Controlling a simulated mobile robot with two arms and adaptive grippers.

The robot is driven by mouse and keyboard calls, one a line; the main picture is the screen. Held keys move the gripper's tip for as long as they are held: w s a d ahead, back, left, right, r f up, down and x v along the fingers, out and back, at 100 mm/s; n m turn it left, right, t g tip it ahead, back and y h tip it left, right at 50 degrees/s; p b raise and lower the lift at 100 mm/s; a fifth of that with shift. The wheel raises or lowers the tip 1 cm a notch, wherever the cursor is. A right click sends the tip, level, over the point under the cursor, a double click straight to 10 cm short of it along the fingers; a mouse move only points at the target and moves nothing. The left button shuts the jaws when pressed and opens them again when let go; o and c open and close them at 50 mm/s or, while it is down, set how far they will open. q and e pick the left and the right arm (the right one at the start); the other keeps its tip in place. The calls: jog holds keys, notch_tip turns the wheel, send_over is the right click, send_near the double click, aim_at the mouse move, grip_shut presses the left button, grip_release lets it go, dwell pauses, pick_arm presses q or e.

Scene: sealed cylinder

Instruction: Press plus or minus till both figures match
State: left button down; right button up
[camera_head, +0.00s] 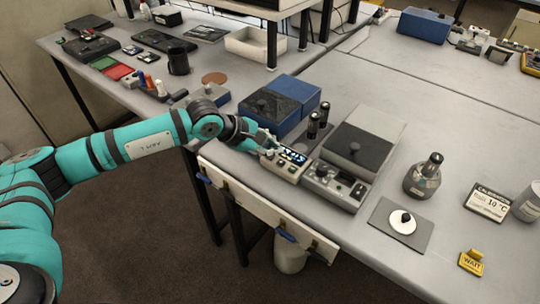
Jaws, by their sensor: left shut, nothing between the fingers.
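A small pale control box (284,167) with a lit blue-white display (293,156) stands at the bench's front edge. The figure on the display is too small to read surely. Its small buttons lie around and below the display, and I cannot tell plus from minus. My left gripper (266,147) is shut and empty, at the left end of this box, with its tips close to the display. I cannot tell whether it touches a button. A white card (487,203) at the right shows 10 °C. My right gripper is not in view.
A blue unit (271,110) stands behind the gripper, with two black cylinders (318,121) near it. A grey unit with knobs (336,185) adjoins on the right. A dark bottle (422,176), a white disc on a plate (402,221) and a yellow WAIT sign (471,262) stand farther right.

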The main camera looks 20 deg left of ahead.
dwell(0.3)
pick_arm(q)
jog(key=shift+f, duration=0.15)
dwell(0.5)
jog(key=shift+f+b, duration=0.3)
jog(key=shift+b, duration=0.45)
jog(key=shift+f+b, duration=0.4)
jog(key=shift+b, duration=0.1)
jog(key=shift+r, duration=0.1)
dwell(0.5)
jog(key=shift+r, duration=0.75)
